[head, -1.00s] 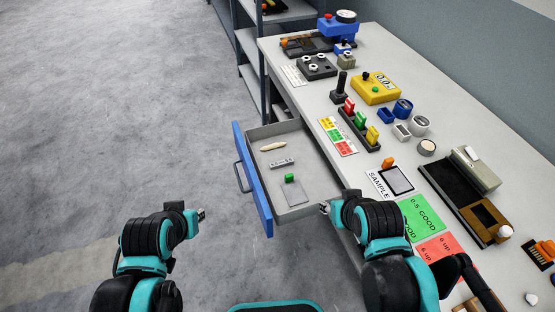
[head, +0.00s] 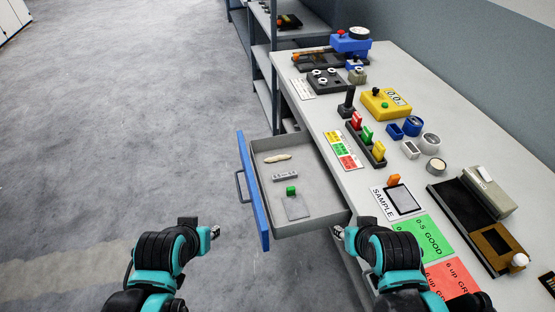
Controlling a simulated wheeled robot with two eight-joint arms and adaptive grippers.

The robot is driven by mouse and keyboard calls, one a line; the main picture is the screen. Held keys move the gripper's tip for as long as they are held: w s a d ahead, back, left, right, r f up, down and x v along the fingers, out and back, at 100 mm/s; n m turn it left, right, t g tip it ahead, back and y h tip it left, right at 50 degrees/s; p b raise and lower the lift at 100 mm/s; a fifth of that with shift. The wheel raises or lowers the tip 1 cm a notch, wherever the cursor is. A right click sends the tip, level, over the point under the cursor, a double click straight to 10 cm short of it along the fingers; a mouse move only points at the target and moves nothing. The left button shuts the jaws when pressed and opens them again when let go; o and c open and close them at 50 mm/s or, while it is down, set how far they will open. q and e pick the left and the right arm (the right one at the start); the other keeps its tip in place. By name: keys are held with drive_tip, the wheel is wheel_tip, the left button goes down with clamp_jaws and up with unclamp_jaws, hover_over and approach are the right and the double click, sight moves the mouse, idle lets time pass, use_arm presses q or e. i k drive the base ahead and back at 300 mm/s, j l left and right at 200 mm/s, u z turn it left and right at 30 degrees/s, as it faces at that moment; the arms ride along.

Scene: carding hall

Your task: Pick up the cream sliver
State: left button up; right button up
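The cream sliver (head: 277,158) is a short, pale, slightly curved strip. It lies at the far end of the open drawer (head: 310,227), which has a blue front and a grey tray. My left gripper (head: 214,231) is outside the drawer, left of its blue front and well apart from the sliver. My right gripper (head: 338,232) is by the drawer's near right corner, also away from the sliver. Both grippers are small and dark here, and I cannot make out their finger gaps. Nothing shows held in either one.
The drawer also holds a grey bar (head: 285,176) and a grey plate with a green knob (head: 297,206). A shelf rack (head: 262,60) stands behind the drawer. Open floor (head: 120,130) lies to the left.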

sight(280, 157)
drive_tip(key=i+j+z, duration=0.1)
drive_tip(key=z, duration=1.2)
drive_tip(key=i+j, duration=0.1)
drive_tip(key=j, duration=0.4)
drive_tip(key=i+j, duration=0.1)
drive_tip(key=j, duration=0.4)
drive_tip(key=i+j, duration=0.1)
drive_tip(key=j, duration=0.35)
drive_tip(key=i+j+z, duration=0.1)
drive_tip(key=j, duration=0.4)
